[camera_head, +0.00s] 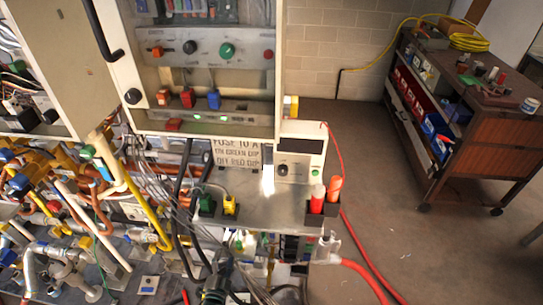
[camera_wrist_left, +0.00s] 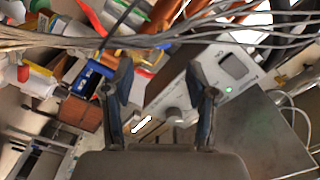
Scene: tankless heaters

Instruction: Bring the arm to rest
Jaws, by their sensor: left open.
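My left gripper (camera_head: 218,278) shows as a dark shape at the bottom middle of the head view, in front of the heater panel's lower shelf. In the left wrist view my left gripper (camera_wrist_left: 160,100) has its two fingers spread apart, with nothing held between them. Grey wires (camera_wrist_left: 120,42) cross the wrist view beyond the fingertips. My right gripper is in neither view.
An open cabinet (camera_head: 215,75) with switches stands above a metal shelf (camera_head: 265,208) holding red cylinders (camera_head: 317,198). Pipes and loose wires crowd the left. A tool cart (camera_head: 480,115) stands at right. Floor (camera_head: 400,235) between is mostly clear, crossed by a red hose (camera_head: 352,230).

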